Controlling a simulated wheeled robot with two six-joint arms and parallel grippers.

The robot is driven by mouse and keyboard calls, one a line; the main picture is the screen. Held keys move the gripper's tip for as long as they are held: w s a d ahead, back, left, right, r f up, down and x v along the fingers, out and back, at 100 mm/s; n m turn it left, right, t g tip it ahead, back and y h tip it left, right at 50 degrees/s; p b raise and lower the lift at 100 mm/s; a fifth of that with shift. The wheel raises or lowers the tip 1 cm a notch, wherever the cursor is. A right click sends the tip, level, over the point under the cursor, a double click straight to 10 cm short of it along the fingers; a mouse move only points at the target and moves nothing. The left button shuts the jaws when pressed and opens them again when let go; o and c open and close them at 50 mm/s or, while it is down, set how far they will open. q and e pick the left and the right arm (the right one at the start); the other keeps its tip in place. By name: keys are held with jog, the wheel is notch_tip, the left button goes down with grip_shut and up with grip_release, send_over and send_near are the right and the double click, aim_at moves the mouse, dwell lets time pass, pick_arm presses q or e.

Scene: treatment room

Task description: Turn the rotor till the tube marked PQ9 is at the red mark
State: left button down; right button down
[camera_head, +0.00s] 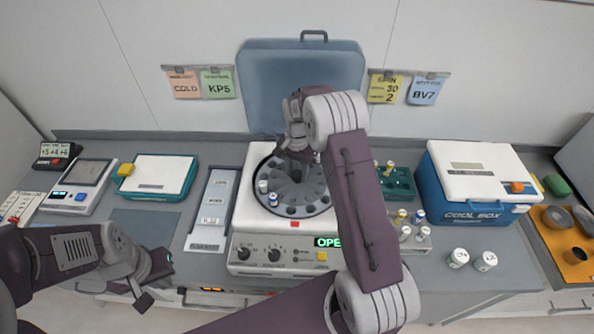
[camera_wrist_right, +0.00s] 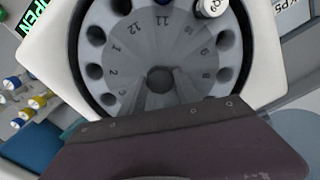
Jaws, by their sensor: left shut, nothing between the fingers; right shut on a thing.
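The grey rotor (camera_head: 297,193) sits in the open white centrifuge (camera_head: 245,226), with numbered holes around its rim. The red mark (camera_head: 295,224) is on the centrifuge's front rim. In the right wrist view one white-capped tube (camera_wrist_right: 212,7) shows at the top edge; I cannot read its marking surely. My right gripper (camera_wrist_right: 160,88) is shut on the rotor's central knob (camera_wrist_right: 160,78). My left gripper (camera_head: 147,296) is shut and empty, low at the left in front of the bench.
My right arm crosses in front of the centrifuge's right side and hides part of its display. The blue lid (camera_head: 300,85) stands open behind. A tube rack (camera_head: 418,243), cool box (camera_head: 470,185) and two white jars (camera_head: 458,257) are at the right.

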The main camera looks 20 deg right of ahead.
jog(key=shift+w+r+n+p, duration=0.1)
jog(key=shift+n+p, duration=0.15)
jog(key=shift+n, duration=1.45)
jog(key=shift+w+r+n+p, duration=0.1)
jog(key=shift+n+p, duration=0.15)
jog(key=shift+n, duration=4.15)
jog(key=shift+d+n+p, duration=0.1)
jog(key=shift+n+p, duration=0.2)
jog(key=shift+n, duration=0.3)
jog(key=c, duration=0.9)
grip_release()
jog(key=shift+f, duration=0.1)
